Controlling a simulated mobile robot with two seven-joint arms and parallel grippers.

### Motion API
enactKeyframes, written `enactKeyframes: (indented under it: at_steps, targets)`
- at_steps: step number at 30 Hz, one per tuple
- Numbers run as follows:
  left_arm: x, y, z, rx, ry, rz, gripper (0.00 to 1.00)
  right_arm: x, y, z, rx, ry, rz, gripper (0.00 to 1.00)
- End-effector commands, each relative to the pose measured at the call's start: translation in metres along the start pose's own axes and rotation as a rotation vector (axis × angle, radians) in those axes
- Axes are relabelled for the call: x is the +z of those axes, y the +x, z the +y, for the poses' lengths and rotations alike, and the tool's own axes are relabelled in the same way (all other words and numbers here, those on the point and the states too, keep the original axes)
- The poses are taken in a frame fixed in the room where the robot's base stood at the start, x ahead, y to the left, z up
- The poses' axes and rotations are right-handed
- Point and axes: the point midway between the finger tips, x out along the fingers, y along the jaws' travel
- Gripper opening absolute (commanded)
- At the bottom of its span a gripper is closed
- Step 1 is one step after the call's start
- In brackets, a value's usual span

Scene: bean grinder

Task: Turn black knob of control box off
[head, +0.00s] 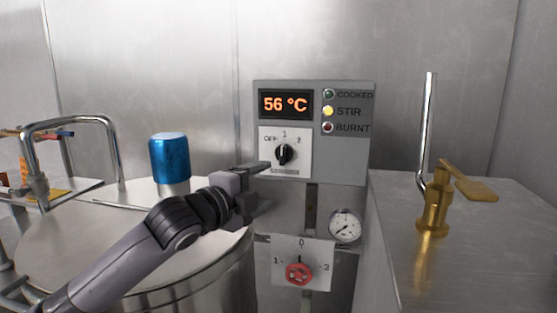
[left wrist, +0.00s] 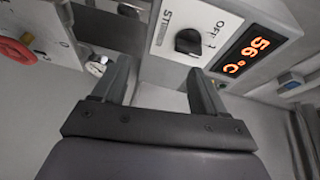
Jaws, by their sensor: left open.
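The grey control box (head: 352,160) is on the back wall, with a display reading 56 °C. Its black knob (head: 284,155) sits on a white plate marked OFF, 1 and 2, and its pointer is upright, near 1. The yellow STIR light (head: 328,111) looks lit. My left gripper (head: 264,186) is open and empty, just left of and below the knob in the head view. In the left wrist view the black knob (left wrist: 188,42) lies beyond the fingertips, apart from them. My right gripper is not in view.
A red knob (head: 299,273) on a white plate and a round gauge (head: 345,226) are below the box. A large metal pot (head: 90,245) with a blue cylinder (head: 170,157) stands at left. A brass valve (head: 433,215) with a pipe stands on the right-hand counter.

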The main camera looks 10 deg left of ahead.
Motion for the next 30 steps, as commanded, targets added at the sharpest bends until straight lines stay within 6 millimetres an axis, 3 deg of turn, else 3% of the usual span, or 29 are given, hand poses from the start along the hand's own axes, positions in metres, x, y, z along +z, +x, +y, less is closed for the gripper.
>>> enactKeyframes:
  at_steps: [3,7,11,24,30]
  targets:
    - [0.005,0.003,-0.025,-0.044,0.065,0.004,0.72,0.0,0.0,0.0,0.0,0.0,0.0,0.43]
    - [0.007,0.004,-0.037,-0.063,0.096,0.007,0.72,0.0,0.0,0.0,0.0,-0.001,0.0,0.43]
    - [0.007,0.01,-0.039,-0.067,0.1,0.008,0.72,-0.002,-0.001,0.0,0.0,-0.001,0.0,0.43]
    - [0.006,0.059,-0.043,-0.066,0.097,0.008,0.72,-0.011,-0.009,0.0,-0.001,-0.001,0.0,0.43]
    - [0.006,0.072,-0.043,-0.066,0.098,0.007,0.72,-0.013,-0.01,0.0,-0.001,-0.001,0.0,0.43]
